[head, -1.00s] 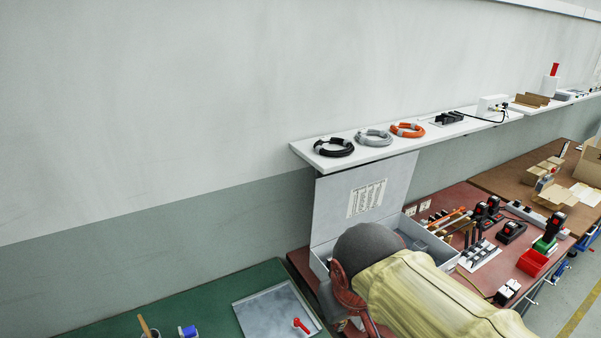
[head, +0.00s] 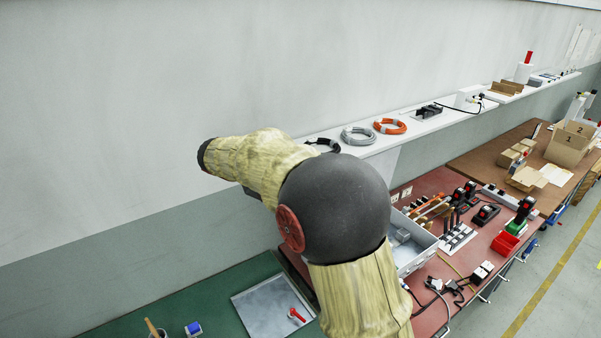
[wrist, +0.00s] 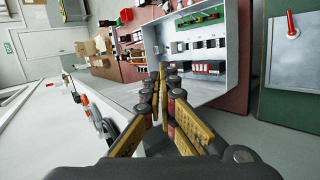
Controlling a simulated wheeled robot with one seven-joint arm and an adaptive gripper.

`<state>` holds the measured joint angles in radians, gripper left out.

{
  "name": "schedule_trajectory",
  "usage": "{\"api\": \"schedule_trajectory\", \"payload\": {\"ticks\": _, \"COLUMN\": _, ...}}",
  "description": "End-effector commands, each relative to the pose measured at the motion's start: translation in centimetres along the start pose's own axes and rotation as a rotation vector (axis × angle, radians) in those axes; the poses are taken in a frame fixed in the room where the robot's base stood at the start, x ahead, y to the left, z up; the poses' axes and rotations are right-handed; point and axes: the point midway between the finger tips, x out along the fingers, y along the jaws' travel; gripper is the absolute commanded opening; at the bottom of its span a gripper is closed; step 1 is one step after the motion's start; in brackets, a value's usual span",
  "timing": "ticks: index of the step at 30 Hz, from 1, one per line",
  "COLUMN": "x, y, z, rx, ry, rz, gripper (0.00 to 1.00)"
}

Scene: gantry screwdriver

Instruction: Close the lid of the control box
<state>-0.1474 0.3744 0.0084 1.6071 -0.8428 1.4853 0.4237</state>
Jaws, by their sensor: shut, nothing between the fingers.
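The control box (head: 423,262) is a light grey case on the red bench, its inside showing open beside my arm. Its lid (head: 386,163) stands raised at the wall side. My arm hides most of the lid in the head view. In the wrist view the open box (wrist: 236,50) lies ahead and to the right, with rows of parts inside. A pale panel left of it looks like the lid, seen at a steep angle. My gripper (wrist: 163,72) is shut and empty beside the box opening. Whether it touches the lid cannot be told. In the head view my arm hides it.
A wall shelf (head: 430,122) holds black, grey (head: 357,136) and orange (head: 390,126) cable coils above the bench. Joysticks and a red bin (head: 503,243) stand right of the box. A grey plate with a red handle (head: 297,314) lies on the green table.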

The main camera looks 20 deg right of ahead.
Motion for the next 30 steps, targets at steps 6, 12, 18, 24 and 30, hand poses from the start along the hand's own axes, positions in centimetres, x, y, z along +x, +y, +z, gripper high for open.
{"api": "schedule_trajectory", "payload": {"ticks": 6, "x": -0.4, "y": -0.3, "z": -6.0, "rx": 0.014, "ry": -0.031, "rz": 0.194, "gripper": 0.0}}
{"api": "schedule_trajectory", "payload": {"ticks": 12, "x": -0.7, "y": -1.6, "z": -10.6, "rx": 0.047, "ry": -0.035, "rz": 0.374, "gripper": 0.0}}
{"api": "schedule_trajectory", "payload": {"ticks": 18, "x": -0.9, "y": -3.7, "z": -14.1, "rx": 0.089, "ry": -0.019, "rz": 0.54, "gripper": 0.0}}
{"api": "schedule_trajectory", "payload": {"ticks": 24, "x": -1.2, "y": -5.3, "z": -15.8, "rx": 0.122, "ry": 0.002, "rz": 0.644, "gripper": 0.0}}
{"api": "schedule_trajectory", "payload": {"ticks": 30, "x": -0.8, "y": -5.6, "z": -16.2, "rx": 0.134, "ry": 0.009, "rz": 0.676, "gripper": 0.0}}
